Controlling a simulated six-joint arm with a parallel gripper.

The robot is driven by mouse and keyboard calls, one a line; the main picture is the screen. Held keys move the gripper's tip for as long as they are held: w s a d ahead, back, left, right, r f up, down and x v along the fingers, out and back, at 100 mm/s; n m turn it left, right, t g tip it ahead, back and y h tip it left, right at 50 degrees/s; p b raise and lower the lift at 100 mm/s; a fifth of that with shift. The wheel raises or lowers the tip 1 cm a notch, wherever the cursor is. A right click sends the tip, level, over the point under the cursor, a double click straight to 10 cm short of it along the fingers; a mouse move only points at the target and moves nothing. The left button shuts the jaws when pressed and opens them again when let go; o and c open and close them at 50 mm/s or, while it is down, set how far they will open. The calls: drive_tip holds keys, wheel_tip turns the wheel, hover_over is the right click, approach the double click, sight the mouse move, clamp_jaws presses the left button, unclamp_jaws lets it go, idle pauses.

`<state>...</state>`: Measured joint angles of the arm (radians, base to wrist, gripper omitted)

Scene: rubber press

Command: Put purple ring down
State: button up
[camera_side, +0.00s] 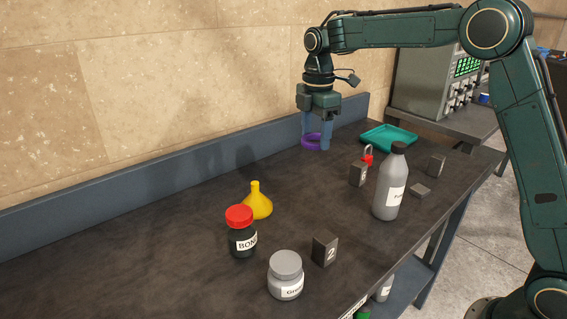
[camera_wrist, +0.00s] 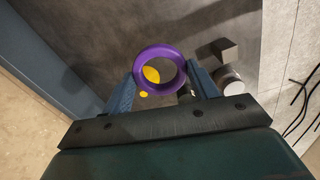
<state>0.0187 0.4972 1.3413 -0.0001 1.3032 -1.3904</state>
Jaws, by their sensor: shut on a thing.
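The purple ring (camera_side: 311,141) is between the blue fingers of my gripper (camera_side: 316,147), near the back edge of the dark table (camera_side: 150,240) in the side view. In the wrist view the ring (camera_wrist: 160,69) sits between the two fingertips of my gripper (camera_wrist: 162,78), which are shut on its outer sides. My gripper points down. The ring is low and close to the tabletop; I cannot tell whether it touches it.
A teal tray (camera_side: 388,138) lies right of my gripper. A yellow funnel (camera_side: 256,205), a red-capped jar (camera_side: 241,238) and a grey jar (camera_side: 286,278) stand nearer the front. A raised ledge (camera_side: 170,177) runs behind.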

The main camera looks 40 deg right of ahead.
drive_tip(key=n, duration=0.9)
approach(160, 295)
drive_tip(key=shift+f, duration=3.2)
drive_tip(key=shift+f, duration=0.15)
drive_tip(key=o, duration=1)
drive_tip(key=shift+c, duration=0.2)
